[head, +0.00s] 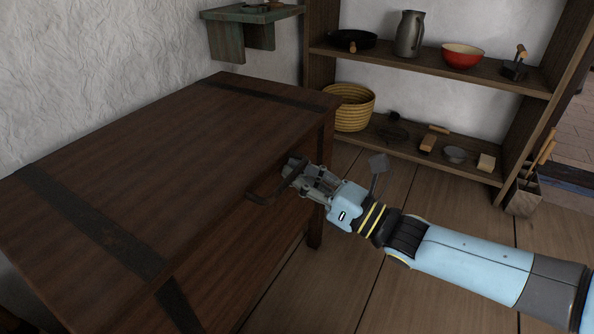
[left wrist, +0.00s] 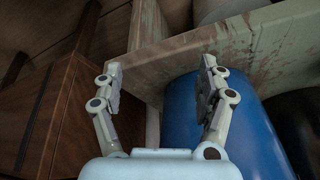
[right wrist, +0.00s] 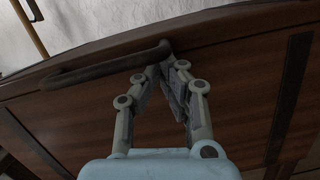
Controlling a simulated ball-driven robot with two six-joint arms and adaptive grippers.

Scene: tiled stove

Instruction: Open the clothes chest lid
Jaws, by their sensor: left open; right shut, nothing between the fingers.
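The dark wooden clothes chest (head: 245,255) fills the left of the head view. Its flat lid (head: 170,135), with dark bands across it, looks down. A dark bar handle (head: 262,195) sticks out at the front edge; the right wrist view shows it too (right wrist: 95,67). My right gripper (head: 298,172) is at the far end of this handle. Its fingertips (right wrist: 168,63) are together beside the handle's end, with nothing between them; contact is unclear. My left gripper (left wrist: 160,75) is open and empty, away from the chest lid, and out of the head view.
A shelf (head: 430,67) with a jug (head: 409,34), red bowl (head: 462,55) and basket (head: 350,108) stands behind. A greenish wall shelf (head: 252,14) hangs past the chest. A blue cylinder (left wrist: 255,130) and worn board (left wrist: 165,60) are close to my left gripper. Floor (head: 410,290) right of the chest is clear.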

